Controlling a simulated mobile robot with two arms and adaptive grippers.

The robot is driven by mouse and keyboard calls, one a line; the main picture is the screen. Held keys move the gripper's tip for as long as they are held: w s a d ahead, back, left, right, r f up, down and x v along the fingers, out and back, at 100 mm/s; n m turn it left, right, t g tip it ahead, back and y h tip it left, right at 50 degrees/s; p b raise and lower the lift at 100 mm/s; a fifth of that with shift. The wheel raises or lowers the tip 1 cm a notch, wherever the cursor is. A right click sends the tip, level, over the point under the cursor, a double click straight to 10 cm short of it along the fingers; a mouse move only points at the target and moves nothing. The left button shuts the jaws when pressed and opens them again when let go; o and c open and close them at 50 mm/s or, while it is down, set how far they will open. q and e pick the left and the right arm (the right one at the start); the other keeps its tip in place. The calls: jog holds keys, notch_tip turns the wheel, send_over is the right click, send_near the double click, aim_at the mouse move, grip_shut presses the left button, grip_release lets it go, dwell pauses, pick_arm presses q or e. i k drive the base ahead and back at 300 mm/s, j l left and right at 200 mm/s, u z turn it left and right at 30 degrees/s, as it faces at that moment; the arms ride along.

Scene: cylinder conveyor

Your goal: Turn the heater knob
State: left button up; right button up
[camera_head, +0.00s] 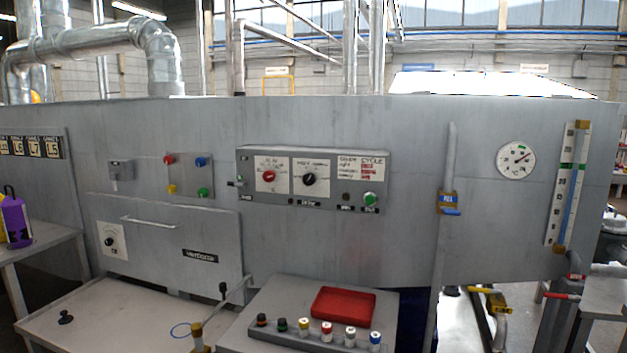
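A grey control box (330,203) is mounted on the front of the large grey machine. It carries a red knob (269,175) on a white dial plate at left and a black knob (309,180) on a white dial plate beside it. Another black knob (109,241) sits on a white plate on the lower left panel (170,250). The labels are too small to tell which knob is the heater knob. Neither of my grippers is in view, and nothing covers the knobs.
A grey box with a red tray (343,306) and several coloured-capped pieces stands below the control box. A grey pipe with a blue-handled valve (448,203) runs down at right, near a round gauge (516,160). A purple bottle (16,220) stands far left.

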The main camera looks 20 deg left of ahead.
aim_at(268, 175)
jog(key=i+j, duration=0.2)
jog(key=j, duration=0.2)
jog(key=i+j, duration=0.15)
jog(key=j, duration=0.2)
jog(key=i+j, duration=0.2)
jog(key=j, duration=0.2)
jog(key=i+j, duration=0.15)
jog(key=j, duration=0.2)
